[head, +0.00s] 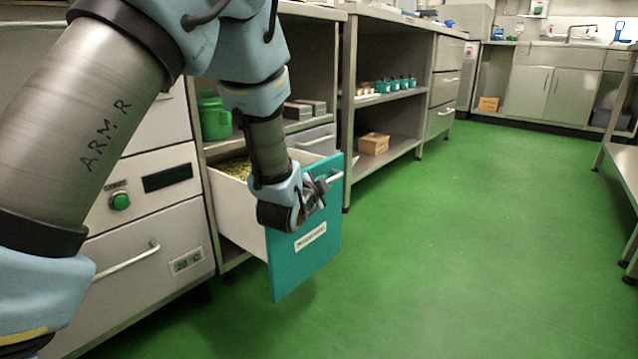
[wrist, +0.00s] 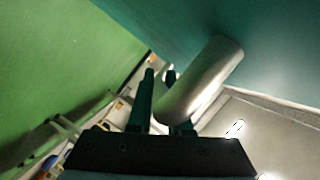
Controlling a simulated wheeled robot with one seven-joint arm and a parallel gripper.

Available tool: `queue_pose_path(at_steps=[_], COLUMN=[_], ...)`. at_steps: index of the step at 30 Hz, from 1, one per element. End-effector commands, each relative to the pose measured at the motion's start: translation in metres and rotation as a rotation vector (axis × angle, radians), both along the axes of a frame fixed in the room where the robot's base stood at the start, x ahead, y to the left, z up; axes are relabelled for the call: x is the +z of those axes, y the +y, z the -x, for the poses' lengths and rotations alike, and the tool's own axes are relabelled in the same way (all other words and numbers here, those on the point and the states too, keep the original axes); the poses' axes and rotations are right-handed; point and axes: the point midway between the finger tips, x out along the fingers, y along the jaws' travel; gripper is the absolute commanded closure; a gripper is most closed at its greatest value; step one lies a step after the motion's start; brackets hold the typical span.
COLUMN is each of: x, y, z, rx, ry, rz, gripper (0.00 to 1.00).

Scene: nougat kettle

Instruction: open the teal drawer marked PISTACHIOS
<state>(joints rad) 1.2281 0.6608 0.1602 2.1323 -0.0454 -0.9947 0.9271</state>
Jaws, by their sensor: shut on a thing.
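The teal drawer front (head: 315,260) stands pulled well out from the counter in the head view, with a white label (head: 311,237) too small to read. Green pistachio-like pieces (head: 237,167) lie inside the drawer. My gripper (head: 322,186) is at the top of the front, shut on its metal bar handle (head: 336,176). In the wrist view, the handle (wrist: 205,75) runs at a slant by the dark fingers of my gripper (wrist: 160,78), with the teal front (wrist: 270,45) behind. The far side of the grip is hidden.
A grey oven-like unit with a handle (head: 128,262) stands left of the drawer. Shelves to the right hold a cardboard box (head: 373,143) and small teal containers (head: 390,86). The green floor (head: 450,230) is clear in front and to the right.

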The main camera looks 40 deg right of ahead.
Motion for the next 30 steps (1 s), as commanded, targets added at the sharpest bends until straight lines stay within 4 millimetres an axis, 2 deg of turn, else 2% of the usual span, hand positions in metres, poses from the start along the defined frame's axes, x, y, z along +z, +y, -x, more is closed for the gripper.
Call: queue_pose_path(at_steps=[5,6,13,23,26,30], x=[-0.001,-0.001,-0.001,0.002,0.006,0.013], y=[0.000,0.000,0.000,0.003,0.013,0.036], z=[0.000,0.000,0.000,0.002,0.008,0.021], rx=[0.000,0.000,0.000,0.000,-0.001,-0.001], ry=[0.002,0.002,0.001,0.001,0.002,0.003], rz=[-0.001,-0.001,0.000,0.000,-0.001,-0.002], gripper=[1.00,0.79,0.53,0.53,0.53,0.53])
